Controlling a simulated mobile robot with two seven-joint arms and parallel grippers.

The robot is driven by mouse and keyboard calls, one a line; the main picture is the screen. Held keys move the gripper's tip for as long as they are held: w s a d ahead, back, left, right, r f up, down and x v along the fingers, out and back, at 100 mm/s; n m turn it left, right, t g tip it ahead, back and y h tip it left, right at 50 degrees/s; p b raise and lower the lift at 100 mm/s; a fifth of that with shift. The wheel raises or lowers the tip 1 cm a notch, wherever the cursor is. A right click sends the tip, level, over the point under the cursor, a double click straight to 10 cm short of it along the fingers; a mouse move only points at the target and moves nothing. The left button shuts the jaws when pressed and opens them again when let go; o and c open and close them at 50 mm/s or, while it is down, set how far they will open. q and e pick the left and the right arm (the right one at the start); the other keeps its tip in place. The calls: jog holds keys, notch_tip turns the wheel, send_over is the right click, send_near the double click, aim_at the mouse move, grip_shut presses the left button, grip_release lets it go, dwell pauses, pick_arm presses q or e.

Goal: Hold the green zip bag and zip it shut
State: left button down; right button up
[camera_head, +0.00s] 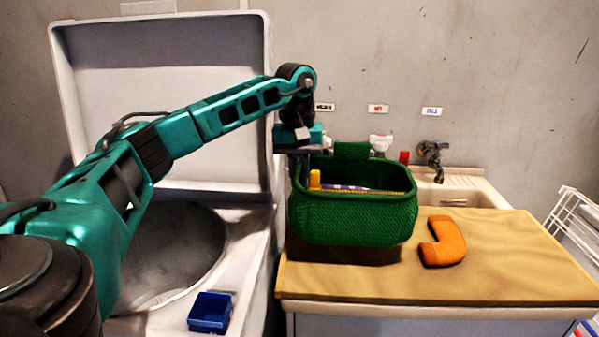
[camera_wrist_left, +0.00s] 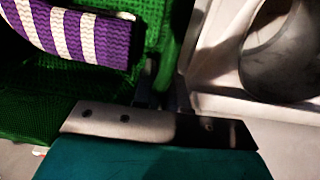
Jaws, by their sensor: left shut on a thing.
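The green zip bag (camera_head: 352,219) is upright over the left part of the wooden counter, with its top open. A dark shadow shows below it; I cannot tell whether its base touches the wood. My left gripper (camera_head: 303,158) is shut on the bag's left rim, pointing down. The wrist view shows the green rim (camera_wrist_left: 172,45) running to the jaws, whose tips are partly hidden. A purple-and-white striped item (camera_wrist_left: 85,32) lies inside the bag. A yellow upright piece (camera_head: 315,179) shows at the left of the opening. No zip slider is clearly visible.
An orange curved object (camera_head: 442,241) lies on the wooden counter (camera_head: 510,262), right of the bag. A sink with a dark tap (camera_head: 432,155) is behind. The open white washer (camera_head: 165,90) stands left, with a blue box (camera_head: 210,312) on its front edge. The counter's right side is clear.

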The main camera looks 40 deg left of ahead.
pick_arm(q)
jog(key=shift+f, duration=0.65)
pick_arm(e)
jog(key=shift+a+f, duration=0.15)
jog(key=shift+f, duration=0.05)
pick_arm(q)
jog(key=shift+f+b, duration=0.6)
jog(key=shift+f, duration=0.15)
pick_arm(e)
jog(key=shift+w+a, duration=0.15)
jog(key=shift+w, duration=0.1)
pick_arm(q)
jog(key=shift+f+b, duration=0.3)
jog(key=shift+f, duration=0.4)
pick_arm(e)
jog(key=shift+f, duration=0.25)
jog(key=shift+a, duration=0.1)
jog(key=shift+r, duration=0.1)
pick_arm(q)
jog(key=c, duration=1.4)
grip_release()
jog(key=o, duration=0.3)
notch_tip(320, 180, up, 12)
jog(key=shift+s+a, duration=0.15)
